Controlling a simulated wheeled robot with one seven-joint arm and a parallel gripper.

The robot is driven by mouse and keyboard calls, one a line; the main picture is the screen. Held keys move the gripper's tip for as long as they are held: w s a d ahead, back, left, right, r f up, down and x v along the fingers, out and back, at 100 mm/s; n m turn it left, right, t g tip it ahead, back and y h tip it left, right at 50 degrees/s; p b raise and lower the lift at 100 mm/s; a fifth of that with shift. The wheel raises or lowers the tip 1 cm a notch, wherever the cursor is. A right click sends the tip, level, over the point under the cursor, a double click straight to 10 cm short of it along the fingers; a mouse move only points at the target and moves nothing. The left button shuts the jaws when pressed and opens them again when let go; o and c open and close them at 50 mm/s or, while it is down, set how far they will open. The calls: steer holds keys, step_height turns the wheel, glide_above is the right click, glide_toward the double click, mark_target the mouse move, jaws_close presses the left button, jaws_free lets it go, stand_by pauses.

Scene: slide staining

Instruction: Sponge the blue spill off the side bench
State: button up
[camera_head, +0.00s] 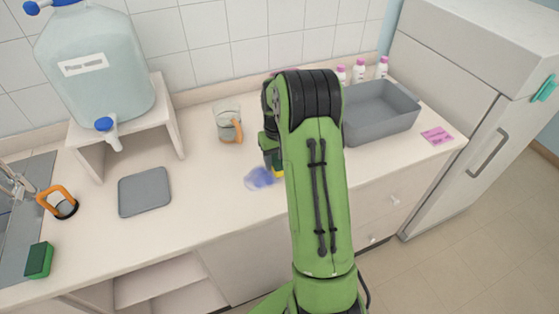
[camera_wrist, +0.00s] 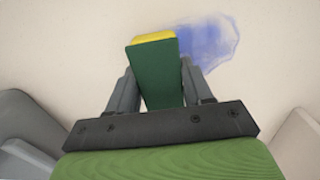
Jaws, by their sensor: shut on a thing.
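The blue spill (camera_head: 261,178) is a smeared patch on the pale bench top, just left of my arm in the head view. In the wrist view the spill (camera_wrist: 208,42) lies to the right of and beyond the sponge. My gripper (camera_wrist: 158,85) is shut on a green and yellow sponge (camera_wrist: 153,65), its yellow face at the far end. The sponge (camera_head: 278,172) shows only in part in the head view, beside the spill's right edge. My arm hides most of the gripper there. I cannot tell whether the sponge touches the bench.
A second green sponge (camera_head: 39,260) lies near the sink. A grey mat (camera_head: 144,191) lies at left, a beaker (camera_head: 227,122) behind the spill, and a grey tub (camera_head: 379,112) with pink-capped bottles (camera_head: 358,71) at right. A large water carboy (camera_head: 95,72) stands on a riser.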

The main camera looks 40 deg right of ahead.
steer(key=shift+d+r+p, duration=0.1)
steer(key=shift+r+p, duration=1.5)
steer(key=shift+r, duration=0.85)
